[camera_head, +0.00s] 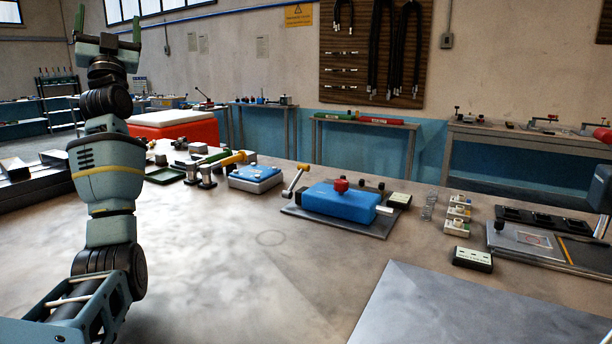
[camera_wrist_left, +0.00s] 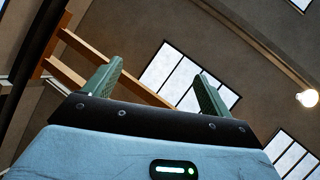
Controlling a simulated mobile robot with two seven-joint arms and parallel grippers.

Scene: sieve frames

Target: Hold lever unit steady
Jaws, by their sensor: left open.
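A blue block (camera_head: 338,203) with a red knob (camera_head: 341,185) on top sits on a grey metal plate (camera_head: 375,229) on the table, and looks like the lever unit. A metal lever with a yellow end (camera_head: 303,168) rises at the plate's left side. My left gripper (camera_head: 108,28) is raised high at the far left, pointing up, well away from the unit. It is open and empty, and its two green fingers stand apart in the left wrist view (camera_wrist_left: 158,88). My right gripper is not clearly seen.
A blue-topped box (camera_head: 255,178) and small metal parts stand left of the unit. A coiled spring (camera_head: 429,206), small white blocks (camera_head: 457,214) and a black-edged tray (camera_head: 525,243) are to the right. A grey sheet (camera_head: 470,305) lies in front. The table's front left is clear.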

